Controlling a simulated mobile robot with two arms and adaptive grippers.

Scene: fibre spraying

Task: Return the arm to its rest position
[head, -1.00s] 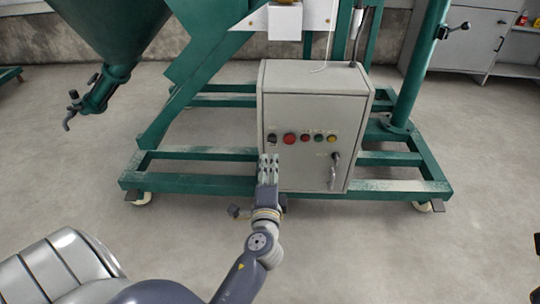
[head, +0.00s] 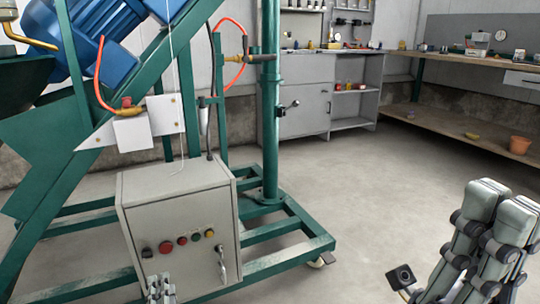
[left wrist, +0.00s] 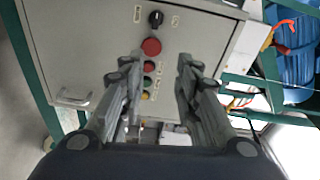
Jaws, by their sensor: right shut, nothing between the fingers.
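My left gripper (head: 160,284) is at the bottom edge of the head view, in front of the grey control box (head: 180,205). In the left wrist view its two fingers (left wrist: 159,75) stand apart with nothing between them, facing the box front (left wrist: 90,45). A black knob (left wrist: 155,18), a red button (left wrist: 151,46) and smaller coloured buttons show there. Whether the fingers touch the box cannot be told. My right gripper (head: 490,235) is raised at the lower right of the head view, its fingers together and empty, well away from the box.
The green machine frame (head: 285,255) surrounds the box, with a blue motor (head: 95,40) above. A grey cabinet (head: 300,110) and a workbench (head: 465,62) stand at the back. The floor (head: 380,190) right of the frame is clear.

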